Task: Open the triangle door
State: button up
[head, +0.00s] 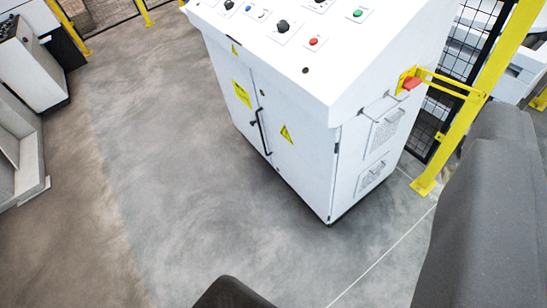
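A white control cabinet (285,115) stands upright in the upper middle of the head view. Its front has doors with yellow labels. One door carries a yellow triangle label (287,134) and looks shut. A long, thin dark handle (262,131) runs along the seam on its left. A second yellow label (241,94) is on the panel to the left. A dark grey rounded part of mine (232,294) shows at the bottom edge, and a larger dark part (485,220) fills the lower right. Both are apart from the cabinet. I cannot make out my gripper's fingertips.
The cabinet top holds several knobs and buttons, with a red button (313,42) among them. A yellow post (470,110) with black mesh fence stands close to its right side. Other white machines (32,65) are at the left. Grey floor (180,170) before the doors is clear.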

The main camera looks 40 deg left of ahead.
aim_at(304, 152)
jog(key=u, duration=0.8)
jog(key=i, duration=1.05)
jog(key=u, duration=1.75)
jog(key=k, duration=0.9)
jog(key=z, duration=1.1)
